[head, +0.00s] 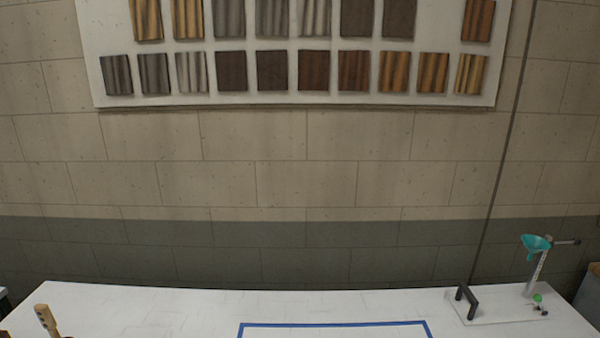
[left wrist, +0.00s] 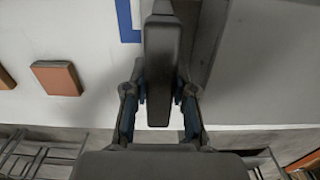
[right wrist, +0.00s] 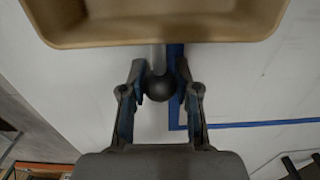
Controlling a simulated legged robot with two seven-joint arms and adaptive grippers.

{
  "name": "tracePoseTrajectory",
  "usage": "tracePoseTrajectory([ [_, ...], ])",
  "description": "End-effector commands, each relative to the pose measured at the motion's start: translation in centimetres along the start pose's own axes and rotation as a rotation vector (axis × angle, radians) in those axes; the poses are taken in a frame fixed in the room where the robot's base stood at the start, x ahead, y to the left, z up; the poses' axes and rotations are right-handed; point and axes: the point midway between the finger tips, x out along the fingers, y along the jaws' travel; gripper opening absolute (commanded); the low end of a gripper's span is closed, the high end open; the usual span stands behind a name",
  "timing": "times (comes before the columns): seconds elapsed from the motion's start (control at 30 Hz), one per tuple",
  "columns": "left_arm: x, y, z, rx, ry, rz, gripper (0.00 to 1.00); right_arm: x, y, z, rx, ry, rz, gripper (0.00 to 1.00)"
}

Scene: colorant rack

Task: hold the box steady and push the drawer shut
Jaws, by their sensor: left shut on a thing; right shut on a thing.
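The head view shows neither gripper, nor the box or the drawer. In the left wrist view my left gripper (left wrist: 160,92) is shut on a dark grey upright handle (left wrist: 161,45). Grey panels (left wrist: 205,40), perhaps part of the box, show just behind and right of it. In the right wrist view my right gripper (right wrist: 160,78) is shut on a round black knob (right wrist: 159,88) with a pale stem. Just beyond the knob is a tan open tray, which looks like the drawer (right wrist: 160,33). How far the drawer stands out of the box cannot be seen.
Blue tape (head: 335,324) marks an outline on the white table (head: 170,305). A stand with a teal funnel (head: 537,243) is at the right end. An orange-brown block (left wrist: 57,78) lies left of my left gripper. Colour samples hang on the wall.

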Motion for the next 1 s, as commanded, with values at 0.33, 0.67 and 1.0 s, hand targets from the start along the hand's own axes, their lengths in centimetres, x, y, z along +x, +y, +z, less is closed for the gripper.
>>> tracePoseTrajectory([
  [0.33,0.2,-0.1,-0.1,0.002,0.004,0.000,0.00,0.0,0.0,0.7,-0.002,-0.001,0.000,0.00],
  [0.67,0.2,-0.1,-0.1,0.003,0.004,-0.002,0.00,0.0,0.0,2.2,-0.004,-0.004,0.000,0.00],
  [1.0,0.2,-0.2,-0.1,0.004,0.004,-0.003,0.00,0.0,0.0,2.4,-0.004,-0.005,0.001,0.00],
])
